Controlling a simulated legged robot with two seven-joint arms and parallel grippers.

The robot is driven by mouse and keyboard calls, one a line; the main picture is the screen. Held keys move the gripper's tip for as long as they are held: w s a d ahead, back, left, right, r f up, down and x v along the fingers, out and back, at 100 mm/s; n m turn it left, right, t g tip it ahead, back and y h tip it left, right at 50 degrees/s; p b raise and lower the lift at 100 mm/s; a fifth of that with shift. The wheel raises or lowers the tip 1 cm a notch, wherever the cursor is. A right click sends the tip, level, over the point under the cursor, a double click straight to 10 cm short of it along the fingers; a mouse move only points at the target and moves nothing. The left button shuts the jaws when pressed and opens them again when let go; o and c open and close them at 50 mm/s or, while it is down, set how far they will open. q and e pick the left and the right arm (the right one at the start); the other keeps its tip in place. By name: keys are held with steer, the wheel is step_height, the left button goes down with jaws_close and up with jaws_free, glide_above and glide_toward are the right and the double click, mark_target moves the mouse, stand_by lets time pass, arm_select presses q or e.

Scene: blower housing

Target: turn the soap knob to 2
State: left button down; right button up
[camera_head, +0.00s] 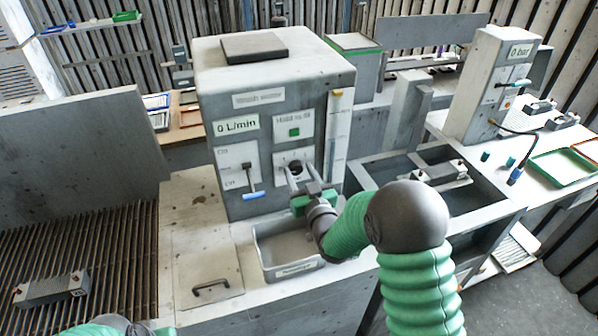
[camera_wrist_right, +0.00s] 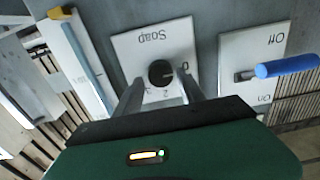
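The soap knob (camera_wrist_right: 161,73) is a dark round knob on a white plate marked "Soap" (camera_wrist_right: 155,40), upside down in the right wrist view. A small light mark on it seems to face the 0 side. The digits 2 and 3 show near its lower edge. My right gripper (camera_wrist_right: 159,80) has its two fingers apart, one on either side of the knob. A gap shows at the left finger; I cannot tell whether the right finger touches.
The grey washer cabinet (camera_head: 260,85) has a "0 L/min" label and a blue-handled lever (camera_head: 253,195), left of the knob in the head view. A shallow tray (camera_head: 285,243) sits below. A wide sink (camera_head: 470,200) lies to the right.

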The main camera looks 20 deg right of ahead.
steer(key=shift+w+a+f, duration=0.15)
steer(key=shift+w+f, duration=0.05)
steer(key=shift+w, duration=0.05)
steer(key=c, duration=0.5)
jaws_close()
steer(key=m+b, duration=0.2)
steer(key=m, duration=0.1)
steer(key=shift+f+m+b, duration=0.1)
steer(key=shift+m+b, duration=0.2)
steer(key=m+b, duration=0.1)
steer(key=m, duration=0.2)
steer(key=shift+b, duration=0.4)
steer(key=m, duration=0.2)
steer(key=m+b, duration=0.1)
steer(key=m, duration=0.3)
steer(key=shift+d+b, duration=0.25)
steer(key=shift+b, duration=0.1)
steer(key=m, duration=0.5)
steer(key=shift+f, duration=0.15)
steer(key=shift+b, duration=0.3)
